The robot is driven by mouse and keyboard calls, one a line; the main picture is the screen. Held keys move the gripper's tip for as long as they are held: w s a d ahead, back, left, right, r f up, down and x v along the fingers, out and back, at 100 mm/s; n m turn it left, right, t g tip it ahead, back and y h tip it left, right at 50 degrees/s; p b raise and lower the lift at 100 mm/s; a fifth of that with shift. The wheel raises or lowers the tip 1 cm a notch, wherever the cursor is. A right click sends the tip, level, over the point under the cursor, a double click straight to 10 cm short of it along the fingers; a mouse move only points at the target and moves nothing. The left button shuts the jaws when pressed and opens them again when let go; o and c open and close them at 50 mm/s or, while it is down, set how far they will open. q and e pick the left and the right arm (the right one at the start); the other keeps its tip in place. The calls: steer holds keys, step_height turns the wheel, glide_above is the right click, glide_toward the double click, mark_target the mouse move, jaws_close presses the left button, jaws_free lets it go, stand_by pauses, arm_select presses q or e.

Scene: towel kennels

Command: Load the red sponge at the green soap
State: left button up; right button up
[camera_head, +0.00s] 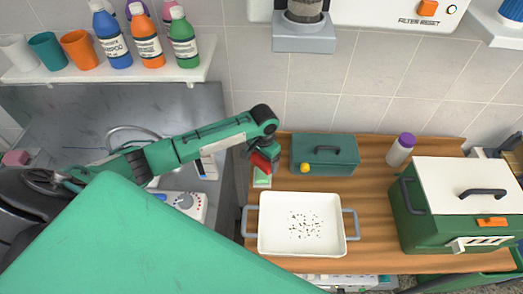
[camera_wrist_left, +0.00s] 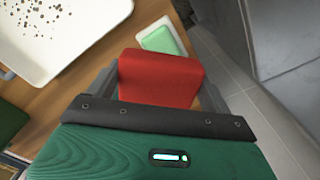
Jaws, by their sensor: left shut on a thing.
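The red sponge (camera_head: 262,162) is held in my left gripper (camera_head: 256,157) above the left end of the wooden counter. In the left wrist view the sponge (camera_wrist_left: 160,78) fills the space between the fingers of the gripper (camera_wrist_left: 158,90). The green soap (camera_head: 262,181) lies on a small white dish on the counter, just below the sponge in the head view. In the left wrist view the soap (camera_wrist_left: 163,41) shows just past the sponge, partly covered by it. Whether sponge and soap touch I cannot tell. My right gripper is out of view.
A white tray (camera_head: 265,245) with dark specks stands in front of the soap. A teal lidded box (camera_head: 330,165) with a yellow ball-like thing (camera_head: 305,168) stands to the right. Further right are a purple-capped bottle (camera_head: 400,150) and a green-and-white case (camera_head: 430,235).

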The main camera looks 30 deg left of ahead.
arm_select(q)
steer(key=shift+a+f+p, duration=0.1)
steer(key=shift+a+p, duration=0.2)
steer(key=shift+f, duration=0.2)
steer(key=b, duration=0.5)
glide_above(261, 175)
step_height(261, 175, down, 4)
steer(key=shift+w+f, duration=0.1)
steer(key=shift+f, duration=0.05)
steer(key=shift+f+b, duration=0.7)
steer(key=shift+f, duration=0.1)
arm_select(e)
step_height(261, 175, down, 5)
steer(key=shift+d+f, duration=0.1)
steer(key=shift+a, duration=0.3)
arm_select(q)
steer(key=shift+f, duration=0.45)
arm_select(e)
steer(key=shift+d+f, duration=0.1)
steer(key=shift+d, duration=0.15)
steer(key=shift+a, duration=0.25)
arm_select(q)
steer(key=shift+f+p, duration=0.1)
steer(key=shift+p, duration=0.2)
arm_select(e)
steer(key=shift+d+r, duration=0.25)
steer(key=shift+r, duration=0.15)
